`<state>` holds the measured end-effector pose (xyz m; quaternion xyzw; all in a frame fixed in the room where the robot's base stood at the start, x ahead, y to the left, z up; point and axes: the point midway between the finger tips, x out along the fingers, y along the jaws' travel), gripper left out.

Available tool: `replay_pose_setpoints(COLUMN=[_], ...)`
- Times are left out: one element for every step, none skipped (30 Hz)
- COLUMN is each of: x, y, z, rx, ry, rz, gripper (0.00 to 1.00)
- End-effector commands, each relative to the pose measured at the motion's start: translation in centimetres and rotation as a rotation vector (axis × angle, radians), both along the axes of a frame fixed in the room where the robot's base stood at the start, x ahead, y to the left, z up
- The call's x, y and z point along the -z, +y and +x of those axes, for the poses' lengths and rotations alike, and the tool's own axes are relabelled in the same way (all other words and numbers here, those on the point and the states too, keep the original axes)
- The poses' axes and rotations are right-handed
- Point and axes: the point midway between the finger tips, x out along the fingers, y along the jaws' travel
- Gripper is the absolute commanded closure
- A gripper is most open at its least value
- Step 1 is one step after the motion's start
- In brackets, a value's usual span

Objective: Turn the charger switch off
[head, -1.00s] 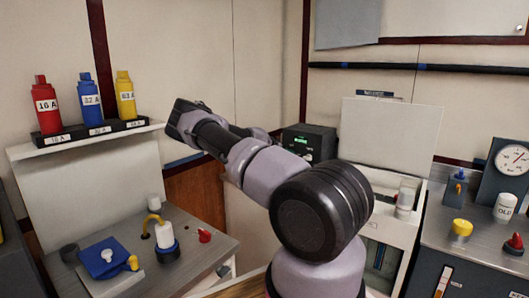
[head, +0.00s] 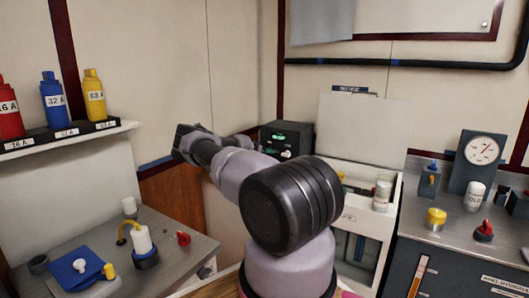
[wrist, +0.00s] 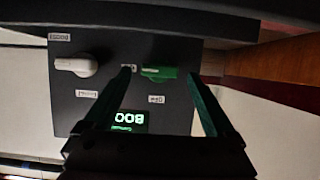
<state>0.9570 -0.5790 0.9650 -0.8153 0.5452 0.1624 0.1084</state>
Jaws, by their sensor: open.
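The charger is a dark box with a green lit display (head: 279,137) on the counter behind my arm. In the wrist view its front face (wrist: 100,75) appears turned over, with a white knob (wrist: 74,66) at left, a green switch handle (wrist: 158,73) lying sideways, and the lit display (wrist: 128,121). Small labels sit around them, too small to read surely. My gripper (wrist: 163,82) is open and empty, its two fingers reaching either side of the green handle; contact cannot be told.
A white open cabinet (head: 350,215) stands right of my arm. A gauge (head: 482,150) and knobs are at far right.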

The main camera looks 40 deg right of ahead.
Motion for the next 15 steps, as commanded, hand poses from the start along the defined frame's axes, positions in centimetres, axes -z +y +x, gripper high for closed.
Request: replay_pose_setpoints(x=[0.04,0.05,0.05,0.05,0.05,0.05,0.05,0.05,0.05,0.04,0.05,0.05,0.05,0.05,0.05], y=[-0.14,-0.16,-0.17,-0.16,-0.15,-0.14,-0.14,-0.14,-0.14,-0.14,-0.13,-0.13,-0.13,-0.12,-0.13], z=[0.04,0.07,0.08,0.09,0.08,0.08,0.08,0.08,0.08,0.08,0.08,0.08,0.08,0.07,0.06], rx=[0.000,0.000,0.000,0.000,0.000,0.000,0.000,0.000,0.000,0.000,0.000,0.000,0.000,0.000,0.000], ry=[0.000,0.000,0.000,0.000,0.000,0.000,0.000,0.000,0.000,0.000,0.000,0.000,0.000,0.000,0.000], rz=[0.000,0.000,0.000,0.000,0.000,0.000,0.000,0.000,0.000,0.000,0.000,0.000,0.000,0.000,0.000], gripper=[0.10,0.10,0.10,0.10,0.10,0.10,0.10,0.10,0.21,0.33,0.44,0.60,0.71,0.83,0.96])
